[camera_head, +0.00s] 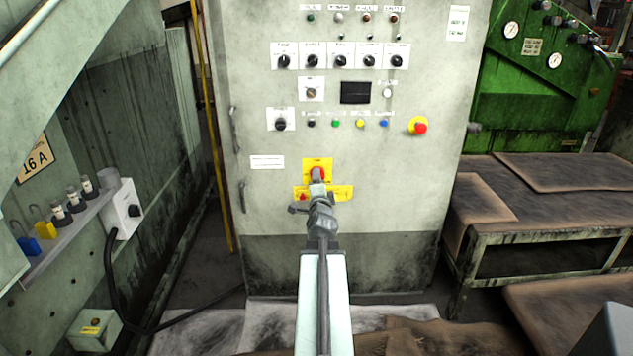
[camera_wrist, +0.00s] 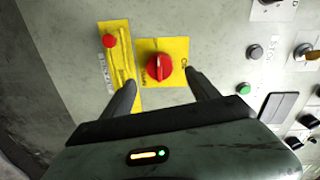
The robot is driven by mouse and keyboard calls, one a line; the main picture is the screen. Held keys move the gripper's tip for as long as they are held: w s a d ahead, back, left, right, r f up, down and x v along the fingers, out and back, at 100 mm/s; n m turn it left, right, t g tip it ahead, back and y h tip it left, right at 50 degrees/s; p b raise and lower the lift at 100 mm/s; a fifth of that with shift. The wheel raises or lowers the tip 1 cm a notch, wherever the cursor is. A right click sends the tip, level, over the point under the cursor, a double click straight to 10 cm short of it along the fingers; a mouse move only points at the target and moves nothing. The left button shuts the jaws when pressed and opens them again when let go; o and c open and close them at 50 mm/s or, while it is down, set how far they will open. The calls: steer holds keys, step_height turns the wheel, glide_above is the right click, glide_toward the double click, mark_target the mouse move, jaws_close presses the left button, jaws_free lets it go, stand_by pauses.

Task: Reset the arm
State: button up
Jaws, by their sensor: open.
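My arm reaches forward to the grey control cabinet (camera_head: 385,215). My gripper (camera_head: 317,178) is in front of the yellow plate (camera_head: 309,161) with a red rotary switch, and hides part of it in the head view. In the wrist view my gripper (camera_wrist: 160,84) is open, its two dark fingers spread with nothing between them. The red rotary switch (camera_wrist: 160,67) on its yellow plate shows just beyond the fingertips, between them in the picture. I cannot tell how far it is from the fingers.
A yellow plate with a small red part (camera_wrist: 110,41) sits beside the switch. Knobs, buttons and a red emergency stop (camera_head: 420,127) are on the cabinet. A bench (camera_head: 545,232) stands at right, a shelf with padlocks (camera_head: 62,235) at left. A cable (camera_head: 115,290) runs along the floor.

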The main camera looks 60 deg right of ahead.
steer(key=shift+v, duration=0.8)
steer(key=shift+w+a, duration=0.1)
steer(key=shift+w, duration=0.05)
